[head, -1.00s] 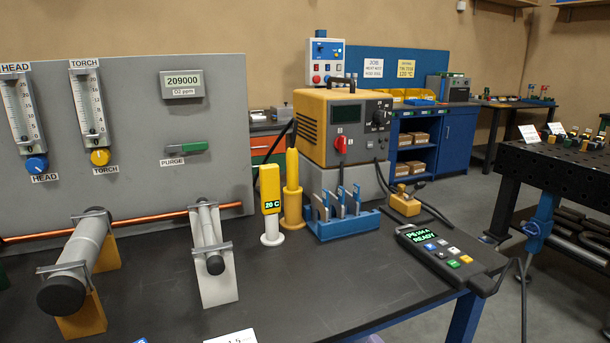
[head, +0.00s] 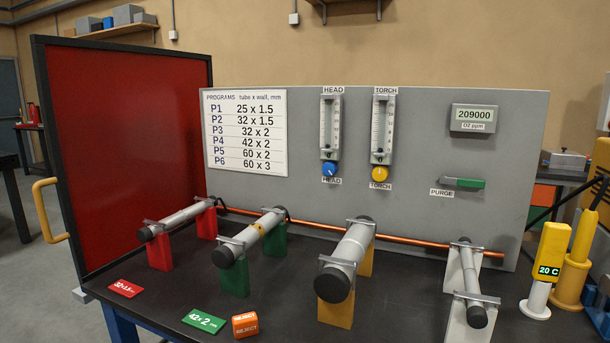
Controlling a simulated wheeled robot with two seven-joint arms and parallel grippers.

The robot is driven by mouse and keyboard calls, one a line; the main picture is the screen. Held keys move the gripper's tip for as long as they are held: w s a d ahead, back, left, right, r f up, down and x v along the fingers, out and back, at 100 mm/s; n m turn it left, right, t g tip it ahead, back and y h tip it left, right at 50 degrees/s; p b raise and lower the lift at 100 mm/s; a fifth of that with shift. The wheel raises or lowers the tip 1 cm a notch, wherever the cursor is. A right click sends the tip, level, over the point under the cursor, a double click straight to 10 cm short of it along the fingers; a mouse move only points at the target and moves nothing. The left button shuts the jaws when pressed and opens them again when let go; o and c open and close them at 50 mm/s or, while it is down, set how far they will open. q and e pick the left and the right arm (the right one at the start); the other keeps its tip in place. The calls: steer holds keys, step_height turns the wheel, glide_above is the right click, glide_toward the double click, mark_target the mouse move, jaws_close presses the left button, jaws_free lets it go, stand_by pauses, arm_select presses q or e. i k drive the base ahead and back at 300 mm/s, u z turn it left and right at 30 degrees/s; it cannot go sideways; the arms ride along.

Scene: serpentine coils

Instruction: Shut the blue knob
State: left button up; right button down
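The blue knob (head: 329,169) sits on the grey panel (head: 420,125) under the left flow meter (head: 331,125), with a HEAD label below it. A small light mark shows on the knob's face; its exact setting is too small to tell. A yellow knob (head: 380,174) sits to its right under the TORCH flow meter (head: 383,128). Neither of my grippers shows in the head view.
Several tubes on coloured stands fill the bench in front of the panel, including a large tube (head: 350,250) on yellow stands below the blue knob. A copper pipe (head: 390,244) runs along the panel's base. A red screen (head: 130,150) stands at left.

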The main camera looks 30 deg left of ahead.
mark_target(330, 168)
steer(key=z, duration=2.6)
steer(key=k, duration=2.3)
steer(key=u, duration=1.8)
